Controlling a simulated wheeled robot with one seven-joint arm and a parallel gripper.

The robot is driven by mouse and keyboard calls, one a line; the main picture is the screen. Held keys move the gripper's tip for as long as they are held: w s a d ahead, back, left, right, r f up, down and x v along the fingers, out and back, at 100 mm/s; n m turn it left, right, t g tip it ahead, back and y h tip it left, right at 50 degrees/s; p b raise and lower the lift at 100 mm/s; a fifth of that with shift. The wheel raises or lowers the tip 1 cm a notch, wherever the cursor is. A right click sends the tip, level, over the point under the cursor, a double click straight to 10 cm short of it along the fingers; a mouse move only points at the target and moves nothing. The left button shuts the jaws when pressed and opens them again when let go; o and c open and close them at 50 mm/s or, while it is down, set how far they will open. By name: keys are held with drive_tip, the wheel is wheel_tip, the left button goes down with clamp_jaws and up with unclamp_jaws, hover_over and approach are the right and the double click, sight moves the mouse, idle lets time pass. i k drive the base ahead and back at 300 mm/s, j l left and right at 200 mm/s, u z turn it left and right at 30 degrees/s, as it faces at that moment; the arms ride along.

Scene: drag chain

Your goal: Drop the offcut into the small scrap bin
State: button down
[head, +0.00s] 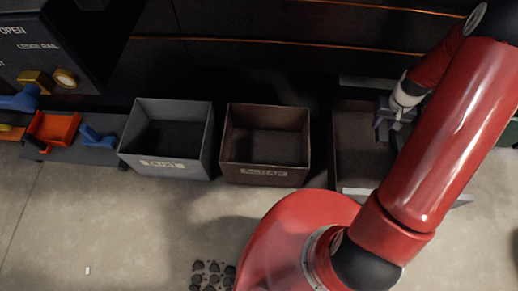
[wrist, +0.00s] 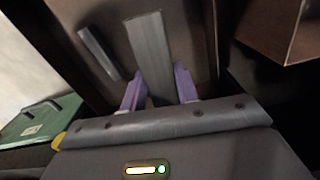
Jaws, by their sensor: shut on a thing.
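My gripper (wrist: 160,92) has purple fingers shut on a flat grey bar, which I take as the offcut (wrist: 150,48). The bar points away from the fingers, over a brown tray or box. In the head view my gripper (head: 383,124) is over the dark brown open tray (head: 358,188) at the right; the held bar is too small to make out there. The small scrap bin (head: 266,178), a brown open box labelled SCRAP, stands left of that tray, apart from my gripper. Its visible floor looks empty.
A grey open bin (head: 165,165) with a pale label stands left of the scrap bin. A second, shorter grey bar (wrist: 98,52) is beside the held one. An orange tray (head: 52,128) and blue pieces sit at the far left. Dark lumps (head: 212,272) lie on the floor.

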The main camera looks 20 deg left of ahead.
sight(270, 156)
drive_tip(key=k+j+u, duration=0.15)
drive_tip(key=j, duration=0.6)
drive_tip(key=j+u, duration=0.15)
drive_tip(key=j, duration=0.65)
